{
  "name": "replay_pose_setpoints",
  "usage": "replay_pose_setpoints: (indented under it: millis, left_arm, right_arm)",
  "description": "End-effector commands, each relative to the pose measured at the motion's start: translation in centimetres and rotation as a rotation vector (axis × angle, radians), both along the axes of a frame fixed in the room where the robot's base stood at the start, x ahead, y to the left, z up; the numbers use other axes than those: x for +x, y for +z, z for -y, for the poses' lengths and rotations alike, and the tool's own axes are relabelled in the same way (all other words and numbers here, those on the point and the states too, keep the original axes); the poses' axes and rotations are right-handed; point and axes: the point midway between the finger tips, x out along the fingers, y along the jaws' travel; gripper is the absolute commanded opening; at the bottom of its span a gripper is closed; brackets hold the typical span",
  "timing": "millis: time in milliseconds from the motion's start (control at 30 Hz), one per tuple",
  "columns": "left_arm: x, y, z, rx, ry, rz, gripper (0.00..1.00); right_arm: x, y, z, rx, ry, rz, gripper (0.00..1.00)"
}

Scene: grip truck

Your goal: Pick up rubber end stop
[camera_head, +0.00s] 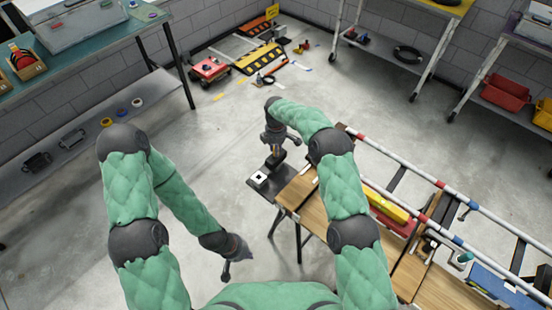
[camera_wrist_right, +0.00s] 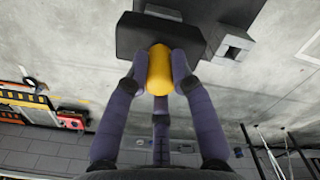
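A yellow rounded cylinder (camera_wrist_right: 160,72), which may be the rubber end stop, is between the fingers of my right gripper (camera_wrist_right: 162,62) in the right wrist view. The fingers press close on both sides of it. Its far end meets or overlaps a dark plate (camera_wrist_right: 125,35); I cannot tell if they touch. In the head view my right gripper (camera_head: 277,150) points down over that dark plate (camera_head: 255,190) at the bench's end, and the cylinder is too small to make out clearly. My left gripper (camera_head: 230,266) hangs low over the floor, and its fingers are unclear.
A white block with a dark opening (camera_head: 260,178) sits on the plate, beside my right gripper. A wooden bench (camera_head: 312,215) with rails, a yellow level (camera_head: 385,205) and tools extends right. Yellow-black ramps (camera_head: 262,58) and a red dolly (camera_head: 209,70) stand at the back. The middle floor is clear.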

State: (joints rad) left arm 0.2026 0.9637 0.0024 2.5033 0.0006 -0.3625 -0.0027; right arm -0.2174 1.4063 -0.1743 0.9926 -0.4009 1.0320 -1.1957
Motion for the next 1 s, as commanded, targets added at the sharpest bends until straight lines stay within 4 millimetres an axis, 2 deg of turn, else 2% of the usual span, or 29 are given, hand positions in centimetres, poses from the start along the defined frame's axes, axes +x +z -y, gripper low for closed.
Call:
replay_pose_setpoints:
  millis: [300,467,667,867,1000]
  left_arm:
    - [0.0,0.0,0.0,0.0,0.0,0.0,0.0]
    - [0.0,0.2,0.0,0.0,0.0,0.0,0.0]
    - [0.0,0.7,0.0,0.0,0.0,0.0,0.0]
    - [0.0,1.4,0.0,0.0,0.0,0.0,0.0]
    - [0.0,2.0,0.0,0.0,0.0,0.0,0.0]
  right_arm:
    - [0.0,0.1,0.0,0.0,0.0,0.001,0.0]
    - [0.1,1.0,0.0,0.0,0.0,0.002,0.0]
    - [0.1,3.6,0.0,0.001,0.001,0.004,0.0]
    - [-1.7,5.5,0.0,0.0,0.002,0.001,0.0]
    - [-3.4,7.7,0.0,0.0,0.002,0.002,0.0]
